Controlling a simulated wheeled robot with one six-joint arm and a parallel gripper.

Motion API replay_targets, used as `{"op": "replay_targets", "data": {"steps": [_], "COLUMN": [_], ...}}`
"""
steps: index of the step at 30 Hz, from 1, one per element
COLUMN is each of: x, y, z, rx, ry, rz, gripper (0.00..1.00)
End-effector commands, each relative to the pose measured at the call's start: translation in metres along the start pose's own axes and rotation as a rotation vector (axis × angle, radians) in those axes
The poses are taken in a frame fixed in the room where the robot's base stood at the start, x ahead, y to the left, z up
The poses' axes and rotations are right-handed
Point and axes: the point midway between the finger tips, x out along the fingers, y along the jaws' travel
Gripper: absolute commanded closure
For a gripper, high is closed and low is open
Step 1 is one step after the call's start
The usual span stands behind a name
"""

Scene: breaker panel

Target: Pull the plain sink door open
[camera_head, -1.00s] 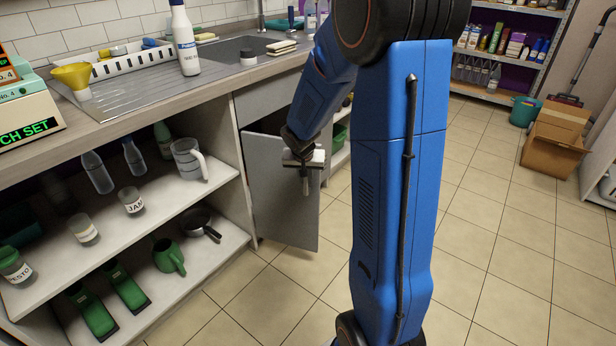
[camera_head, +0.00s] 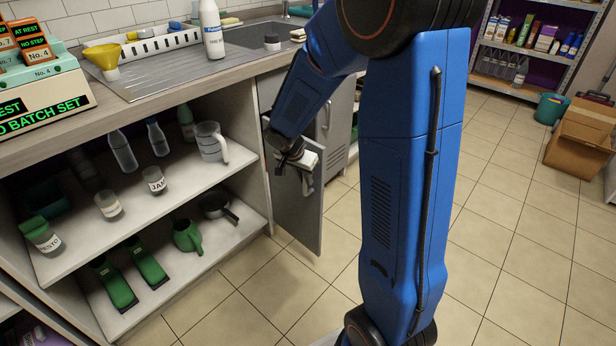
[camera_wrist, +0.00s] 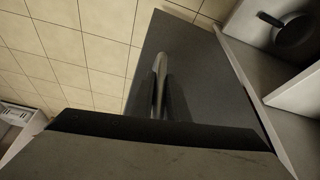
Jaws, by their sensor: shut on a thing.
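The plain grey sink door (camera_head: 300,218) stands swung out from the cabinet under the sink, well open and seen at a steep angle in the head view. The lower part of the handle is hidden by the fingers and the gripper body. My blue arm hides part of the cabinet opening.
An open shelf unit (camera_head: 190,185) with bottles, jars and a green can stands left of the door. A second cabinet door (camera_head: 340,120) with its own handle is to the right. The tiled floor (camera_head: 270,300) in front is clear. A cardboard box (camera_head: 580,135) stands far right.

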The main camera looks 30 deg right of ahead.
Motion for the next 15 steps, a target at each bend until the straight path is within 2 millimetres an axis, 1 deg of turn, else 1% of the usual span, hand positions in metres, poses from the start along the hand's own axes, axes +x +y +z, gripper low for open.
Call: {"op": "replay_targets", "data": {"steps": [11, 12, 15], "x": [-0.0007, -0.0008, -0.0006], "y": [-0.0021, -0.0022, -0.0019], "z": [-0.0002, -0.0003, -0.0001], "rx": [0.001, 0.001, 0.001], "ry": [0.001, 0.001, 0.001], "rz": [-0.002, -0.003, -0.002], "gripper": [1.0, 0.79, 0.78]}}
